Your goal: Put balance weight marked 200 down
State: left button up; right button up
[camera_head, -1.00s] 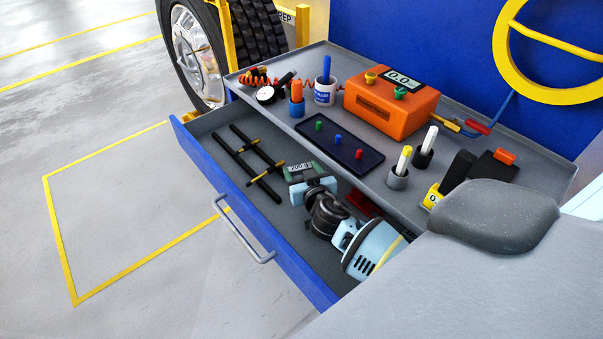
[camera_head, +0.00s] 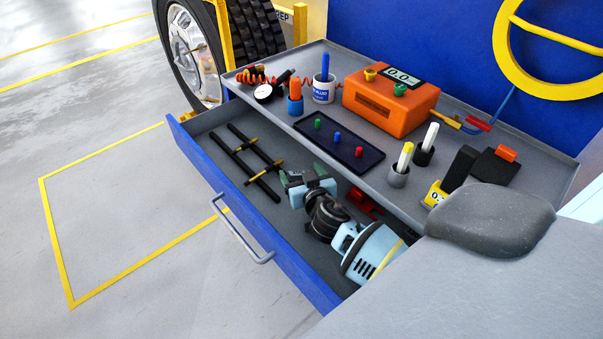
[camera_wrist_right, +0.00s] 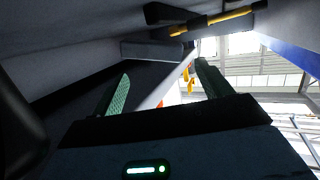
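My right gripper (camera_head: 301,174) is inside the open drawer, in the head view. Its green-padded fingers are spread apart. The wrist view shows the same open fingers (camera_wrist_right: 160,92) with nothing clearly held between them. A small greyish piece, likely the balance weight marked 200 (camera_head: 297,176), shows only in part between the fingers in the head view. Its marking cannot be read now, and I cannot tell whether it touches a finger or the drawer floor. My left gripper is not in view.
The blue-fronted drawer (camera_head: 215,178) holds dark rods with yellow bands (camera_head: 257,168) left of the gripper and a red item (camera_head: 365,202) to its right. The tray top (camera_head: 440,118) above carries an orange display box (camera_head: 388,108), cups and a peg board (camera_head: 339,145). The drawer's front-left floor is clear.

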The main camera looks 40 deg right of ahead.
jog(key=shift+o, duration=0.4)
jog(key=shift+r, duration=0.25)
jog(key=shift+s+a+r+p, duration=0.15)
jog(key=shift+s+r+p, duration=0.1)
jog(key=shift+r+p, duration=0.45)
jog(key=p+v, duration=0.2)
jog(key=v, duration=0.9)
jog(key=shift+s+f, duration=0.2)
jog(key=shift+f, duration=0.05)
jog(key=shift+s, duration=0.1)
